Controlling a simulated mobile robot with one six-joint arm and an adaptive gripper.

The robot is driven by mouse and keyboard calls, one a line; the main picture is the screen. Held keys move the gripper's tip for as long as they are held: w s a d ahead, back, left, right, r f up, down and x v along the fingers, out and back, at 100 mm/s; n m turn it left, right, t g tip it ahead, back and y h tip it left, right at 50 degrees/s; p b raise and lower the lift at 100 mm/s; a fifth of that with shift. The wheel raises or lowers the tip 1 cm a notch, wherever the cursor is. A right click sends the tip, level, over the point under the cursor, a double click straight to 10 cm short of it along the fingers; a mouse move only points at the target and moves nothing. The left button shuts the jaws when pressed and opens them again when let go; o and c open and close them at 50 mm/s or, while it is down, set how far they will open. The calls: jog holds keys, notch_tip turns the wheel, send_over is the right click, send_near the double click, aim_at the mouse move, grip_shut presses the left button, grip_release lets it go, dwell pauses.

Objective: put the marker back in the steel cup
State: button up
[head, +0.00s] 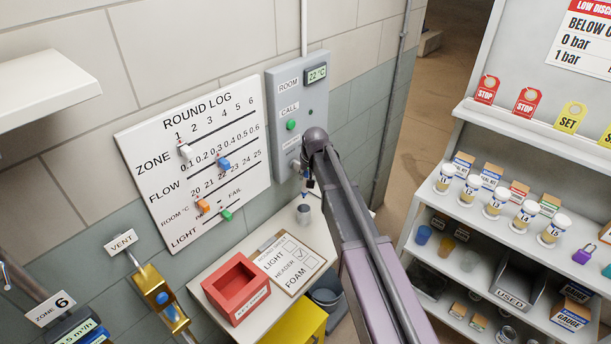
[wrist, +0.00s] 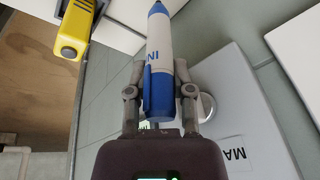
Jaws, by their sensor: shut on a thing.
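The marker (wrist: 160,65), white with blue ends, is between my gripper's two fingers (wrist: 160,92) in the wrist view. My gripper (head: 307,182) is shut on it in front of the wall panel in the head view. The marker is mostly hidden there. The steel cup (head: 303,213) is a small grey cylinder on the white desk, just below my gripper. I cannot tell the gap between marker and cup.
A clipboard (head: 292,262) and a red open box (head: 237,287) lie on the desk (head: 221,263). A grey panel with a call button (head: 290,125) is on the wall close behind my gripper. A shelf with jars (head: 497,202) stands at the right.

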aim_at(306, 194)
notch_tip(306, 194, down, 9)
jog(key=b, duration=0.8)
jog(key=shift+r, duration=0.15)
dwell(0.3)
dwell(0.6)
jog(key=o, duration=0.9)
jog(key=shift+s, duration=0.1)
